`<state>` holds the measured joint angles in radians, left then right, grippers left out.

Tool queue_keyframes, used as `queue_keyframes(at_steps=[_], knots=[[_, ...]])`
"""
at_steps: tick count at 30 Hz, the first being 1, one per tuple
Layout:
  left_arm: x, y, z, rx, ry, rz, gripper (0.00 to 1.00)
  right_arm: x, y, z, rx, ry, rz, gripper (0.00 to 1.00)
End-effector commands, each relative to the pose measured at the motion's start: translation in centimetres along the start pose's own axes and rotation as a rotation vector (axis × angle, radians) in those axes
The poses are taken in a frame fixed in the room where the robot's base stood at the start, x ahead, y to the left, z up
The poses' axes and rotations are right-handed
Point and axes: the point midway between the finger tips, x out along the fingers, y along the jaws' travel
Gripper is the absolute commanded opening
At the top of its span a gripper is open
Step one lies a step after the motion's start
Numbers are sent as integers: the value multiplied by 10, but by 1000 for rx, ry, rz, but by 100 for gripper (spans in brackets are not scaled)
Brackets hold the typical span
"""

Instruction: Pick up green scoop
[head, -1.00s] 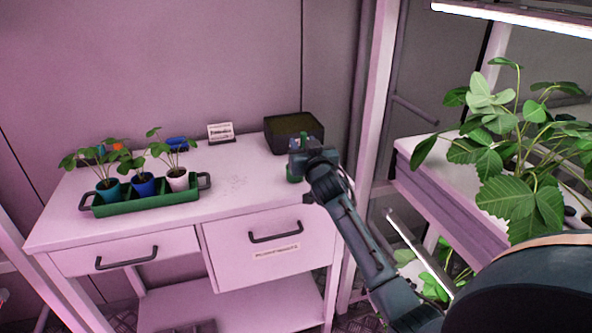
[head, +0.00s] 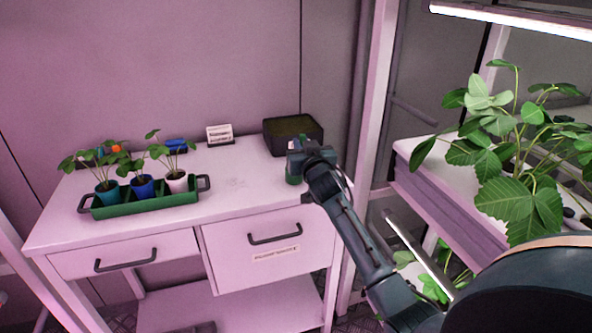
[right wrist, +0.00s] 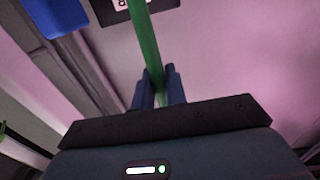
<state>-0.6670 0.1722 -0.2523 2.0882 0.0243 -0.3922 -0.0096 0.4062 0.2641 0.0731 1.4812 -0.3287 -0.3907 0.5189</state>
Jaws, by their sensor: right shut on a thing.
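The green scoop (head: 293,179) shows partly in the head view at the right end of the table, beside my right gripper (head: 298,157), which hides much of it. In the right wrist view a long, thin green handle (right wrist: 146,38) runs up from between the two fingers of my right gripper (right wrist: 159,80). The fingers are shut on it. I cannot tell whether the scoop touches the tabletop. My left gripper is not in view.
A black box of soil (head: 268,140) stands right behind the gripper. A small sign (head: 219,133) and a green tray (head: 145,207) with three potted plants are to the left. A leafy plant shelf (head: 440,200) and a post (head: 370,110) stand at right.

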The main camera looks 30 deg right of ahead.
Motion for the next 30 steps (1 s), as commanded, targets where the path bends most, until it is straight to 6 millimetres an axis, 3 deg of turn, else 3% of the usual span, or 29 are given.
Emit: queue_keyframes(at_steps=[7, 19, 24, 30], knots=[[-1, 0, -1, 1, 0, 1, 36, 0, 0, -15, 0, 6, 1, 0], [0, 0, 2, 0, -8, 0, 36, 0, 0, -88, 1, 5, 0, 0], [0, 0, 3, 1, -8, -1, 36, 0, 0, -100, 0, 3, 0, 0], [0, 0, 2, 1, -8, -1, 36, 0, 0, -101, 0, 1, 0, 0]])
